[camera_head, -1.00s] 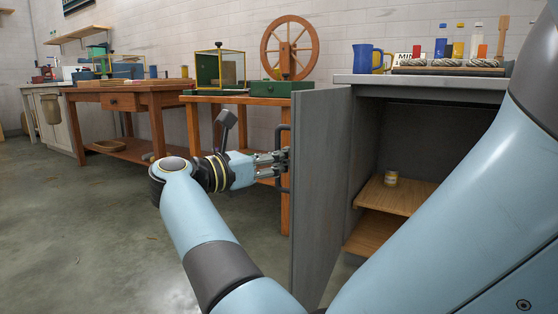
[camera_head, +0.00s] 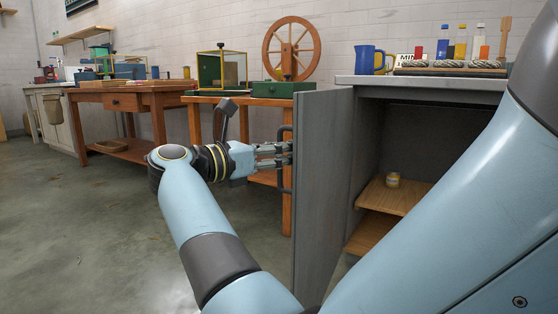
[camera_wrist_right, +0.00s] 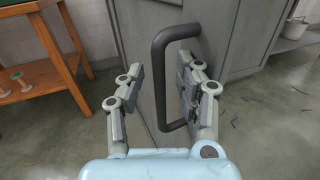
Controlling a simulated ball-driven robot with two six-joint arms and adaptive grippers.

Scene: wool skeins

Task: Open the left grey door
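The left grey door (camera_head: 322,190) stands swung well out from the grey cabinet, and the interior shows. Its dark bar handle (camera_head: 286,185) is on the outer face, towards the free edge. My right gripper (camera_head: 276,155) is at the handle. In the right wrist view, the handle (camera_wrist_right: 160,85) stands between the two spread fingers of the right gripper (camera_wrist_right: 160,92). It is nearer the right finger, with a gap to the left one. I cannot tell whether the right finger touches it. My left gripper is not in view.
Inside the cabinet are wooden shelves (camera_head: 388,197) with a small jar (camera_head: 393,180). A blue jug (camera_head: 368,60) and bottles stand on the cabinet top. A wooden table (camera_head: 193,130) stands behind the right gripper. The floor (camera_head: 90,230) at left is clear.

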